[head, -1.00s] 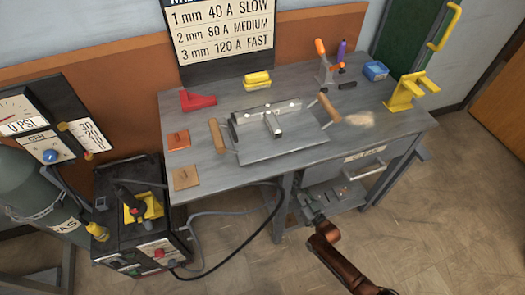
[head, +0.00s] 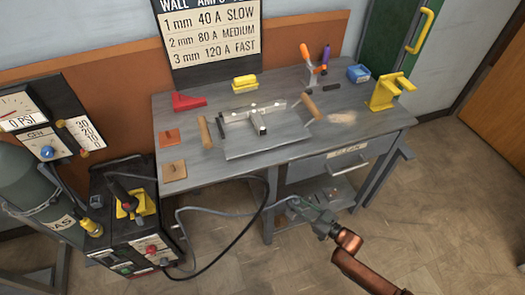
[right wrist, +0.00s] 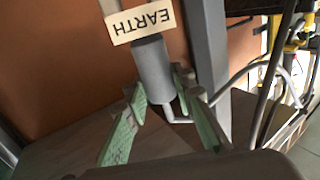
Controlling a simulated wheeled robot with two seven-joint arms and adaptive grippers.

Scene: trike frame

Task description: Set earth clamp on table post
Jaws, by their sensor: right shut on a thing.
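My left gripper is not in view.
The grey workbench (head: 205,165) stands over the clamp, with a leg (head: 268,205) left of it. A grey cable (head: 225,208) runs from the welder (head: 135,225) towards my right gripper. A drawer (head: 345,168) and lower shelf are close by. Floor at right is clear.

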